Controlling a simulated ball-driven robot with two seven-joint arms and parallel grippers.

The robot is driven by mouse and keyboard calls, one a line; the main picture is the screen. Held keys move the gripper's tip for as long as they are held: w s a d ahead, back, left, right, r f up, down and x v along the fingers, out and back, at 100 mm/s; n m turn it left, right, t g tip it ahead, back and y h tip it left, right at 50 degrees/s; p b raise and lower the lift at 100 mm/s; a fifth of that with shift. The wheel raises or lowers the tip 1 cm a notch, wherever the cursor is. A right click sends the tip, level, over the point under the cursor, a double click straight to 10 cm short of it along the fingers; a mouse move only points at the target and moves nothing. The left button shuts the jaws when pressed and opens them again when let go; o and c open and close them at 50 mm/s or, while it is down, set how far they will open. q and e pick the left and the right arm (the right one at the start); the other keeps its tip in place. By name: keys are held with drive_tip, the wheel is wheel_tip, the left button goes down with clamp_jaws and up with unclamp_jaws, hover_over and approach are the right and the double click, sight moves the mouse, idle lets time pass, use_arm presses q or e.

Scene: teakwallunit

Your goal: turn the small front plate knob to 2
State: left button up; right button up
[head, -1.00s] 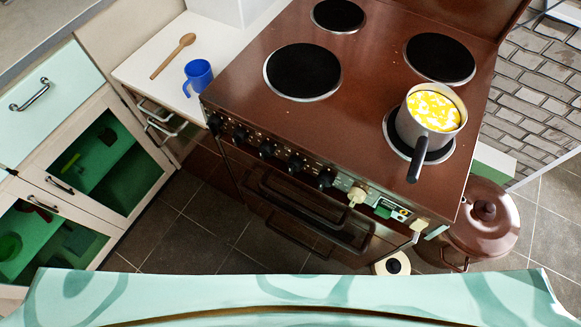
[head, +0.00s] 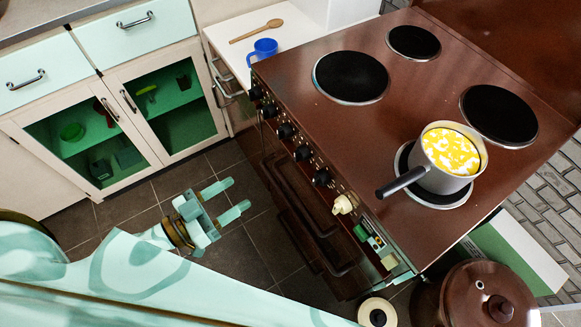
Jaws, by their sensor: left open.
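The brown stove (head: 420,120) carries a row of black knobs (head: 286,130) along its front panel, with a cream knob (head: 345,204) at the right end of the row. The frames do not show which knob belongs to the small front plate, and the dial marks are too small to read. Of the two front plates, one plate (head: 350,77) is bare; the other plate (head: 403,160) is partly hidden under a pot (head: 435,178). My left gripper (head: 240,194) is open and empty, over the floor in front of the stove, apart from the knobs. My right gripper is out of view.
The pot's black handle (head: 400,182) sticks out toward the stove's front edge. Oven handle bars (head: 310,230) run below the knobs. A brown lidded pot (head: 480,300) stands at lower right. A white counter holds a blue mug (head: 262,52) and a wooden spoon (head: 256,31). Cabinets stand left.

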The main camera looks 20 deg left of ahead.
sight(295, 158)
use_arm(q)
drive_tip(key=shift+n, duration=0.3)
drive_tip(key=b+x, duration=0.2)
drive_tip(key=x, duration=1.4)
drive_tip(key=shift+d+r, duration=0.15)
drive_tip(key=shift+d, duration=0.15)
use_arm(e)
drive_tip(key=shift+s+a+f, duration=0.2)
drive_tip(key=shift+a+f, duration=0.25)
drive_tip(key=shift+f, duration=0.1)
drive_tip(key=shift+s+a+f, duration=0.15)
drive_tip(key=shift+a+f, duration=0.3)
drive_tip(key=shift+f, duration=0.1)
use_arm(q)
drive_tip(key=c, duration=1)
